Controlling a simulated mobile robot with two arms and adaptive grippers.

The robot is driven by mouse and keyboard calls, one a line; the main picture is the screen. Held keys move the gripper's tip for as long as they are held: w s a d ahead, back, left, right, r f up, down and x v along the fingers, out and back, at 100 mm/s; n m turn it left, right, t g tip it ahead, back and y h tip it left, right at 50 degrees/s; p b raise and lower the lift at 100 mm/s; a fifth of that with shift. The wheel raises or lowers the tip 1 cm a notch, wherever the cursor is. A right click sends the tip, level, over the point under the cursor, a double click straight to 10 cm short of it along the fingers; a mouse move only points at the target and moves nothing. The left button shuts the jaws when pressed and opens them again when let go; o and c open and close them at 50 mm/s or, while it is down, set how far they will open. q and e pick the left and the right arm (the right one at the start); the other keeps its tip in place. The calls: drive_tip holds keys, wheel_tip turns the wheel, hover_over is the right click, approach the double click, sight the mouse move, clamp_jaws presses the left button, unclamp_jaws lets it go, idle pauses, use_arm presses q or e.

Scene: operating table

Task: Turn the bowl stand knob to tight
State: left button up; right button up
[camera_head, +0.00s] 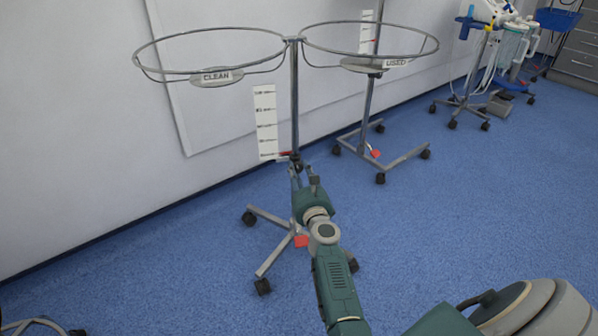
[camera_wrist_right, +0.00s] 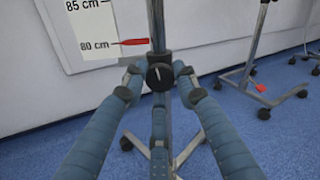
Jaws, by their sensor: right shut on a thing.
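The bowl stand (camera_head: 295,95) has a thin upright pole with two empty wire rings at the top, labelled CLEAN and USED. Its black knob (camera_wrist_right: 159,76) is on the pole, with a white pointer line tilted slightly from upright. My right gripper (camera_head: 303,172) reaches the pole from the front. A red pointer (camera_wrist_right: 131,42) beside the pole points left at the height scale (camera_wrist_right: 90,30), near the 80 cm mark. My left gripper is not in view.
The stand's wheeled base (camera_head: 270,218) is on the blue floor, with a red pedal (camera_head: 301,241). A second wheeled stand (camera_head: 400,163) is behind to the right. The wall (camera_head: 70,130) is close behind. Medical carts (camera_head: 480,70) are at the far right.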

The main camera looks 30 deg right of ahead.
drive_tip(key=shift+w+a+m, duration=0.1)
drive_tip(key=shift+a+m, duration=0.05)
drive_tip(key=shift+m, duration=0.95)
drive_tip(key=o, duration=1.1)
drive_tip(key=shift+o, duration=0.2)
